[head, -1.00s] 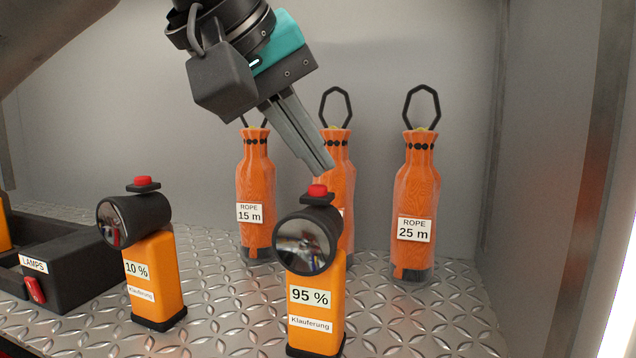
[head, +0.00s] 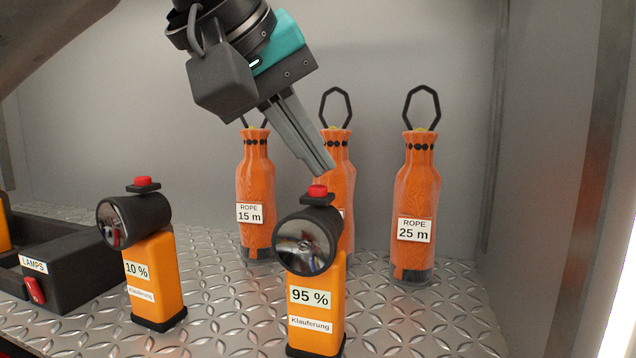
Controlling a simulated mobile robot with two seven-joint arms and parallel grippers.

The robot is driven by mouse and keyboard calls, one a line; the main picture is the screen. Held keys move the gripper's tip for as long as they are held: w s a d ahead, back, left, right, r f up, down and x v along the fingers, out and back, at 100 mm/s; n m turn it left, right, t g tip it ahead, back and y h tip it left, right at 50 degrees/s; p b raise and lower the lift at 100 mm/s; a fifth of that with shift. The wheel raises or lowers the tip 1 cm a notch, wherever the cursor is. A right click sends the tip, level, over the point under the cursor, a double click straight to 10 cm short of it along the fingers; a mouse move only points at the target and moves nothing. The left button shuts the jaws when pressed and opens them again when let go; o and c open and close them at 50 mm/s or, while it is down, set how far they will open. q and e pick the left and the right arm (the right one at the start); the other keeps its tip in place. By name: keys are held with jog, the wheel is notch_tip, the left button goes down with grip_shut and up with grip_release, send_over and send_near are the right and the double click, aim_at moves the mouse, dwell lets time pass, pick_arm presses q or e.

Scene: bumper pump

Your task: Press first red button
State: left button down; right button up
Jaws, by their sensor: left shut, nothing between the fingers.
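Two orange lamps with black heads stand upright on the metal floor. The left lamp (head: 152,275) is labelled 10 % and has a red button (head: 143,181) on top. The right lamp (head: 318,275) is labelled 95 % and has a red button (head: 317,191) on top. My left gripper (head: 322,170) comes down from the top, shut and empty. In the picture its fingertips are just above the 95 % lamp's button, with a small gap. I cannot tell the exact depth between them. My right gripper is not in view.
Three orange rope bottles with black loops stand behind, including the 15 m one (head: 255,190) and the 25 m one (head: 415,205). A black box (head: 75,265) labelled LAMPS with a red switch is at left. Grey walls enclose the diamond-plate floor (head: 440,320).

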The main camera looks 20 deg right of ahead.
aim_at(312, 207)
pick_arm(q)
jog(key=shift+f, duration=0.15)
jog(key=shift+f, duration=0.35)
dwell(0.5)
jog(key=shift+r+p, duration=0.3)
jog(key=shift+r, duration=0.15)
jog(key=shift+r, duration=0.1)
notch_tip(312, 207, up, 6)
jog(key=p, duration=0.5)
jog(key=shift+p, duration=0.4)
